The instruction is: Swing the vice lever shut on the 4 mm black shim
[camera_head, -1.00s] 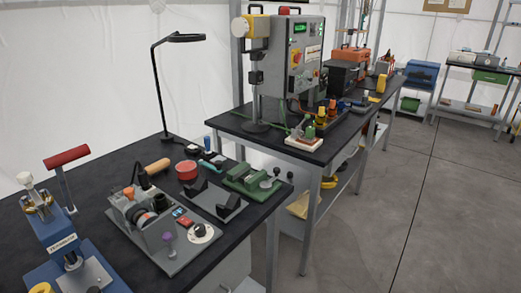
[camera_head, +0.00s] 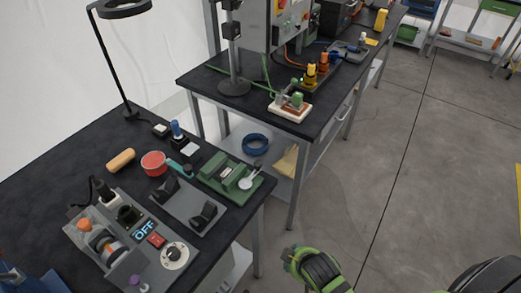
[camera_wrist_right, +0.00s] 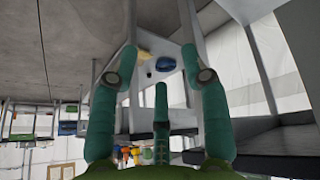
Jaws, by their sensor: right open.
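I cannot clearly pick out the black shim; the gap between the jaws is too small to read. My right gripper (camera_head: 300,262), green and black, is in the air off the bench's right edge, below and to the right of the vice. In the right wrist view its green fingers (camera_wrist_right: 160,60) are spread, with nothing between them. My left gripper is not in view.
A grey base with two black blocks (camera_head: 187,205) lies beside the vice. A control panel with a dial (camera_head: 174,255) is in front, and a red tub (camera_head: 153,163) behind. A second bench (camera_head: 225,95) stands farther back.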

